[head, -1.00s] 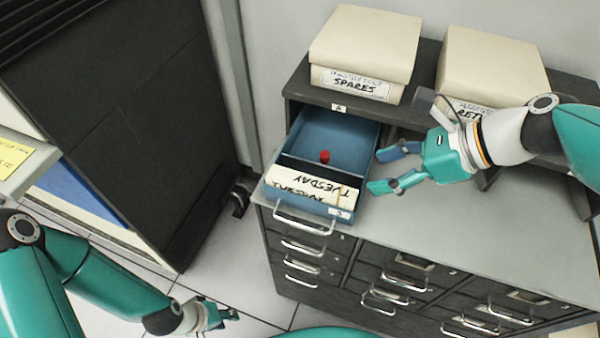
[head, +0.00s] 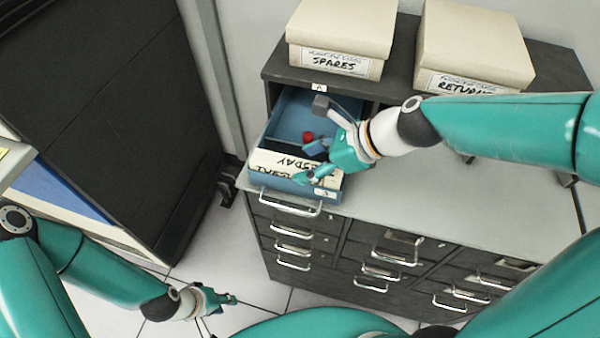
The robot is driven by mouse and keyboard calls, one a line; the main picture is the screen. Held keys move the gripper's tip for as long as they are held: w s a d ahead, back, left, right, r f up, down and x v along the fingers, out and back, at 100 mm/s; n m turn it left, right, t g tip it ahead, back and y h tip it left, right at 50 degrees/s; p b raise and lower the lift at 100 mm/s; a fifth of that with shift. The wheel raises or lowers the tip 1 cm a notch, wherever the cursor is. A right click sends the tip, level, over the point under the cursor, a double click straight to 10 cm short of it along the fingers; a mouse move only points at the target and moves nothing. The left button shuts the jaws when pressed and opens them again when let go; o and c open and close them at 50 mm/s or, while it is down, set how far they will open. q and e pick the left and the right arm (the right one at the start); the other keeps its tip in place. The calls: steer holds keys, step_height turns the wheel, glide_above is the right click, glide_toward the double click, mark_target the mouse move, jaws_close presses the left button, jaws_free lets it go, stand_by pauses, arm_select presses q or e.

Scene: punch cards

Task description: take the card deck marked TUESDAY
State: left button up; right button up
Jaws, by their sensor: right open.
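The card deck marked TUESDAY (head: 272,160) lies in the front of an open blue drawer (head: 276,128) in the head view. Its lettering appears upside down and is partly covered by my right gripper. My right gripper (head: 306,163) is open over the drawer's right side, its fingers at the deck's right part. I cannot tell whether they touch the deck. My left gripper (head: 234,298) hangs low over the floor at the lower left, away from the drawer; its finger opening is too small to judge.
A red knob (head: 308,137) shows behind the deck in the drawer. Boxes marked SPARES (head: 340,30) and, partly hidden, RETURN (head: 470,45) stand on the shelf behind. The grey cabinet top (head: 440,215) is clear to the right. A dark cabinet (head: 110,110) stands at left.

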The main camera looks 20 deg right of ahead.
mark_target(297, 164)
steer(key=x, duration=0.3)
steer(key=shift+w+a+f+b, duration=0.1)
steer(key=shift+w+a+b, duration=0.2)
steer(key=shift+a, duration=0.05)
jaws_close()
